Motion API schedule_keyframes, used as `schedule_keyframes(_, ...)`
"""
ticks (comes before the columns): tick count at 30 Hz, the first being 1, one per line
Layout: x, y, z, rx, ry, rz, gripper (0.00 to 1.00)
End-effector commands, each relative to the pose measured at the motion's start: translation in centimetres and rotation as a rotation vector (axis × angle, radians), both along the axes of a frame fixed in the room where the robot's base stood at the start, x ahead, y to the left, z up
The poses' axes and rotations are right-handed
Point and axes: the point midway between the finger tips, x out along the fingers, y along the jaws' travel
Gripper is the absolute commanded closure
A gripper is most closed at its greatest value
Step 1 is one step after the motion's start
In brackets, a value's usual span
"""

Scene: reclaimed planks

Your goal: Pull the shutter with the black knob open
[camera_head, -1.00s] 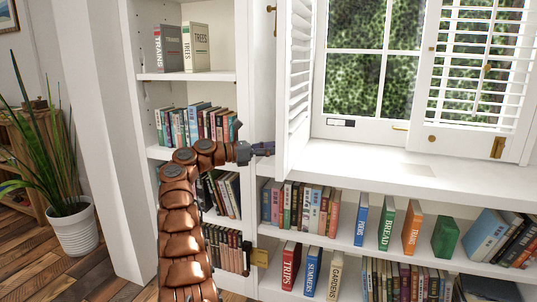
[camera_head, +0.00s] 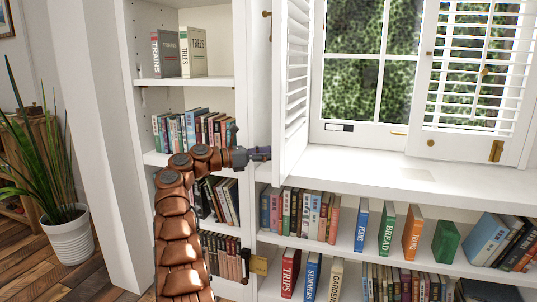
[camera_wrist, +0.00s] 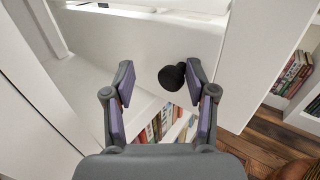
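The left window shutter (camera_head: 295,70) is white and louvered and stands swung out from the window in the head view. Its white panel (camera_wrist: 160,38) fills the upper middle of the wrist view. The black knob (camera_wrist: 171,78) sticks out from that panel, between my fingers and closer to the right one; in the head view it is hidden. My gripper (camera_wrist: 160,78) is open, with purple pads on both sides of the knob and a gap on the left. In the head view, my gripper (camera_head: 261,153) is at the shutter's lower left edge.
A right shutter (camera_head: 480,75) with gold fittings covers the window's right side. A white sill (camera_head: 400,170) runs below, over shelves of books (camera_head: 305,212). A tall bookcase (camera_head: 190,82) stands left. A potted plant (camera_head: 70,238) is on the wood floor.

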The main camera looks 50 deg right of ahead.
Motion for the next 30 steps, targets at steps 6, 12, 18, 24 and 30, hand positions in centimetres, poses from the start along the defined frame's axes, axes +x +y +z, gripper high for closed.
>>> schedule_keyframes(6,-0.1,-0.1,-0.2,0.002,0.0,-0.003,0.47)
schedule_keyframes(12,0.6,1.0,-0.2,0.001,0.0,-0.004,0.47)
schedule_keyframes(18,2.4,3.6,-0.2,0.002,0.001,-0.004,0.47)
schedule_keyframes(24,3.6,5.3,-0.1,0.001,0.001,-0.001,0.47)
schedule_keyframes(30,4.0,6.1,-0.1,0.001,-0.001,-0.004,0.47)
